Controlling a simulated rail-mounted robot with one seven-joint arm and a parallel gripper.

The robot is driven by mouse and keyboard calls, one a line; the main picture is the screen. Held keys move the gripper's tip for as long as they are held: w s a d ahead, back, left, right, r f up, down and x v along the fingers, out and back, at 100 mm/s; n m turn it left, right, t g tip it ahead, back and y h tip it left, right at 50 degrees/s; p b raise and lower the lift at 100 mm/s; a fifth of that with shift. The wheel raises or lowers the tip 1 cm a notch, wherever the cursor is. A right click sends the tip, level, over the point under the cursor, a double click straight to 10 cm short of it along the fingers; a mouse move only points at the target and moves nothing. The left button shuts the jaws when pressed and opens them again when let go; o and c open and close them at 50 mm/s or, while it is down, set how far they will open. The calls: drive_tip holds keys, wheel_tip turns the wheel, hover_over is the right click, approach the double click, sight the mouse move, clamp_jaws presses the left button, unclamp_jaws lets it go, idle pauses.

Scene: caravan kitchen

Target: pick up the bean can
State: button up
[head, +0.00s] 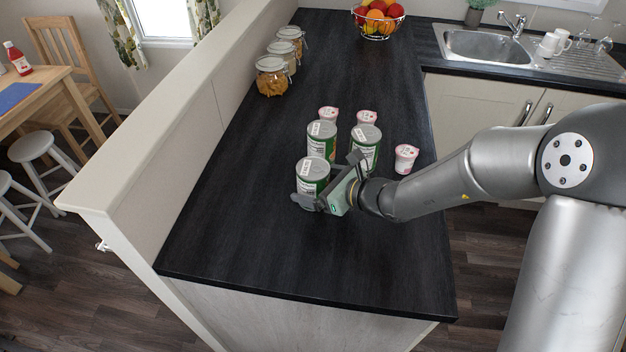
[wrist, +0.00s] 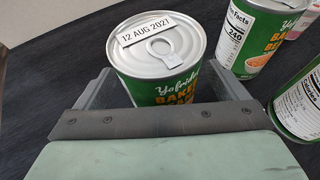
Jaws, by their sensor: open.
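The nearest bean can (head: 311,178) stands upright on the dark counter, green with a white label and a silver ring-pull lid. My gripper (head: 329,181) is open, low over the counter, with a finger on either side of this can. In the wrist view my gripper (wrist: 158,92) straddles the can; its lower part is hidden behind the gripper body. I cannot tell whether the fingers touch it. Two similar cans (head: 321,140) (head: 366,146) stand just behind.
Small white-and-pink cups (head: 405,158) stand behind and right of the cans. Glass jars (head: 271,76) line the left wall (head: 180,115). A fruit basket (head: 377,22) and sink (head: 485,45) are farther back. The counter's front (head: 310,260) is clear.

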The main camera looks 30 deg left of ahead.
drive_tip(key=shift+x, duration=0.75)
drive_tip(key=c, duration=1.2)
drive_tip(key=shift+c, duration=1)
drive_tip(key=shift+r, duration=0.15)
